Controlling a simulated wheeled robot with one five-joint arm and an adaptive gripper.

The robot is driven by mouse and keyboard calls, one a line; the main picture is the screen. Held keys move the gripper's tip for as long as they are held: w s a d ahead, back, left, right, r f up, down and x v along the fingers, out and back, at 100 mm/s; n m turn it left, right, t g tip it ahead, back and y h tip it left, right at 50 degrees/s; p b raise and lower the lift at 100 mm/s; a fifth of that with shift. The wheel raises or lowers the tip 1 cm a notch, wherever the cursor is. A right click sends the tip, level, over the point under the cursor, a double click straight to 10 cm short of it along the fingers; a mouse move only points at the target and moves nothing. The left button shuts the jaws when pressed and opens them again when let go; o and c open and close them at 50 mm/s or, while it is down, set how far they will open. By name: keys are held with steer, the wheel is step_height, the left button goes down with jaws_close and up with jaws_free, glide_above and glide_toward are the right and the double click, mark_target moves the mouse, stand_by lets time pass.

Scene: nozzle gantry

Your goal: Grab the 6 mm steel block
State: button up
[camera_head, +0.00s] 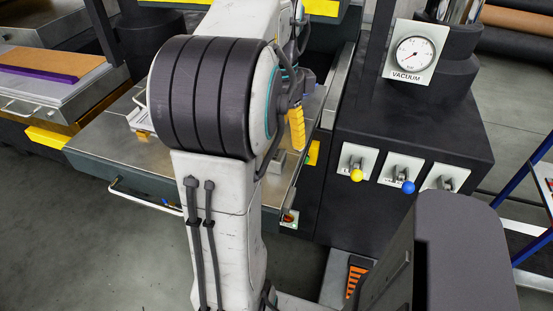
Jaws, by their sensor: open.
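My gripper (297,130) shows only in part behind my large arm joint, with yellow fingers pointing down over the right part of the steel table (108,148). It is open, and nothing shows between the fingers. My arm hides much of the table top.
A black cabinet (400,135) with a vacuum gauge (415,58) and levers with yellow (356,175) and blue (408,187) knobs stands right of the table. A bar handle (145,197) runs along the table's front. Blue rails (535,165) stand at far right. Floor is open at lower left.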

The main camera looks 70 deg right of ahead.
mark_target(277, 154)
steer(key=shift+f+m, duration=0.1)
steer(key=shift+m, duration=0.5)
steer(key=shift+f, duration=0.3)
steer(key=shift+w+a+f+b, duration=0.1)
steer(key=shift+f+b, duration=0.05)
steer(key=shift+f, duration=1.5)
steer(key=shift+w+a+f+b, duration=0.1)
steer(key=shift+f+b, duration=0.05)
steer(key=shift+f, duration=1.5)
steer(key=shift+c, duration=0.3)
steer(key=c, duration=1.4)
